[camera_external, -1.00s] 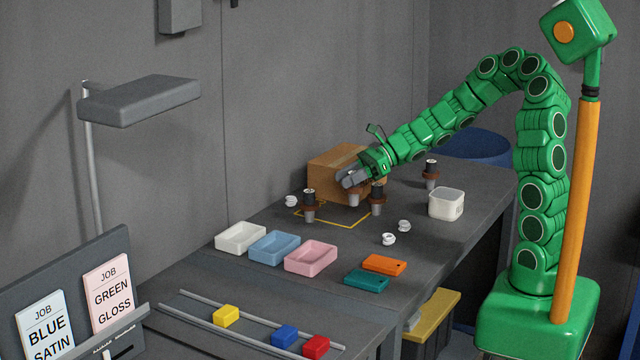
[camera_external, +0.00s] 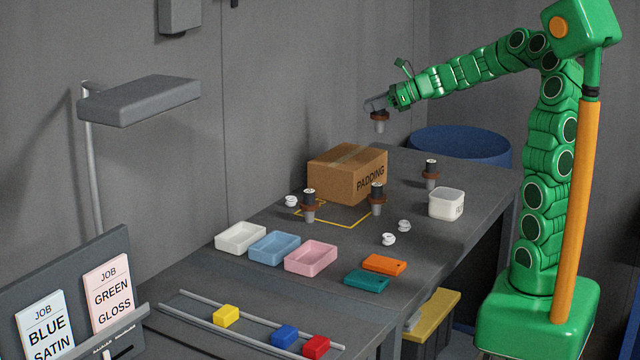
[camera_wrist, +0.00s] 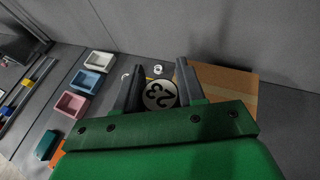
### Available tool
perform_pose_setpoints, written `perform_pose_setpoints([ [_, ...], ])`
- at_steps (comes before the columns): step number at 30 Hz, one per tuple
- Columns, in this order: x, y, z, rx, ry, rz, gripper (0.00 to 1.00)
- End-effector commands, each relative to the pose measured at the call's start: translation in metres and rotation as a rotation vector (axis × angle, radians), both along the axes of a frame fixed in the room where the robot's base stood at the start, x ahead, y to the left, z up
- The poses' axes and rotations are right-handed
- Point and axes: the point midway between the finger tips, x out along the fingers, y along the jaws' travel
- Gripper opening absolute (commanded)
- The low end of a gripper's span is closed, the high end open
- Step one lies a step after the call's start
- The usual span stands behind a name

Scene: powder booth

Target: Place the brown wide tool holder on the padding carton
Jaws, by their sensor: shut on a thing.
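My gripper (camera_external: 377,104) is shut on a tool holder (camera_external: 380,117) with a brown flange and a grey tapered end pointing down. It is held in the air above the padding carton (camera_external: 362,183), over its back right side and apart from it. The carton is a closed brown box marked PADDING, standing on the table. In the wrist view, the held holder's round numbered top (camera_wrist: 160,96) shows between my two fingers (camera_wrist: 158,82), and the carton (camera_wrist: 232,84) shows partly behind the right finger.
Three similar dark-topped tool holders (camera_external: 309,206) (camera_external: 377,199) (camera_external: 431,174) stand around the carton. The carton's top is clear.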

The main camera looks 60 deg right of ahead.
Motion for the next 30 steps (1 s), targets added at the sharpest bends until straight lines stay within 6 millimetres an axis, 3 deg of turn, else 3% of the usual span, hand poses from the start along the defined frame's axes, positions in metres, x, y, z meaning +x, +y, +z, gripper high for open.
perform_pose_setpoints([
  [3,-0.001,-0.014,0.011,0.002,-0.004,-0.031,0.00],
  [8,0.004,-0.021,0.013,0.004,-0.004,-0.044,0.00],
  [30,0.087,-0.045,-0.027,0.002,-0.003,-0.043,0.00],
])
